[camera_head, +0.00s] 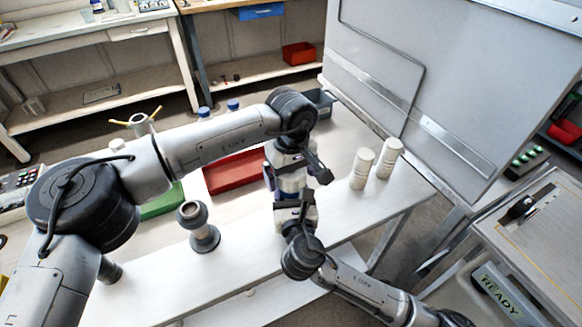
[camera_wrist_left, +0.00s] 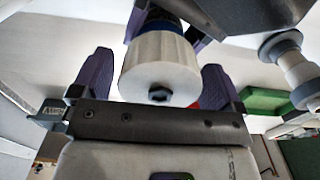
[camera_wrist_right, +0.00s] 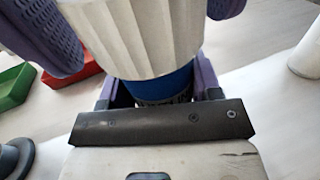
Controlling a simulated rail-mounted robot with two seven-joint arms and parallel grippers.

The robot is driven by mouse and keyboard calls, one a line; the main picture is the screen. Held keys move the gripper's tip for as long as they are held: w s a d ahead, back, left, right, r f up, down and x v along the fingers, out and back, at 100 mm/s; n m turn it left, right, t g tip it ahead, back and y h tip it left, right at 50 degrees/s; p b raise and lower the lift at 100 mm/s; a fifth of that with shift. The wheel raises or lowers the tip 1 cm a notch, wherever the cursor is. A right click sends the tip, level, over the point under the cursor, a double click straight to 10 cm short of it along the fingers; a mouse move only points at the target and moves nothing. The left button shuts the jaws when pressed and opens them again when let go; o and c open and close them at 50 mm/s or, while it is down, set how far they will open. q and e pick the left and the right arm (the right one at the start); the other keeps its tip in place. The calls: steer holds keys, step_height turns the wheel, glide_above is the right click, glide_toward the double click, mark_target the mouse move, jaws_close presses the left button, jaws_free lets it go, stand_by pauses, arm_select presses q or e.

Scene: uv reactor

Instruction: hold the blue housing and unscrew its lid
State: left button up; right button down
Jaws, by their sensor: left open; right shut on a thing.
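The blue housing (camera_wrist_right: 160,86) stands upright over the white table, with a white ribbed lid (camera_wrist_right: 140,35) on top. In the left wrist view the lid (camera_wrist_left: 160,72) shows a dark hex nut at its centre. My right gripper (camera_wrist_right: 158,85) is shut on the blue housing below the lid; it also shows in the head view (camera_head: 294,215). My left gripper (camera_wrist_left: 158,65) is open, its purple fingers on either side of the lid; it also shows in the head view (camera_head: 290,160). Contact between those fingers and the lid cannot be told. My grippers mostly hide the housing in the head view.
A grey flanged part (camera_head: 203,228) stands left of the housing. A red tray (camera_head: 235,172) and a green tray (camera_head: 160,203) lie behind it. Two white cylinders (camera_head: 362,168) (camera_head: 389,157) stand to the right, near a large grey panel (camera_head: 440,80).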

arm_select(q)
steer(key=c, duration=0.9)
steer(key=n, duration=0.6)
steer(key=shift+n, duration=0.3)
steer(key=shift+c, duration=0.2)
steer(key=n, duration=1.1)
steer(key=shift+r+n, duration=0.1)
steer(key=shift+n, duration=0.3)
steer(key=n, duration=1.1)
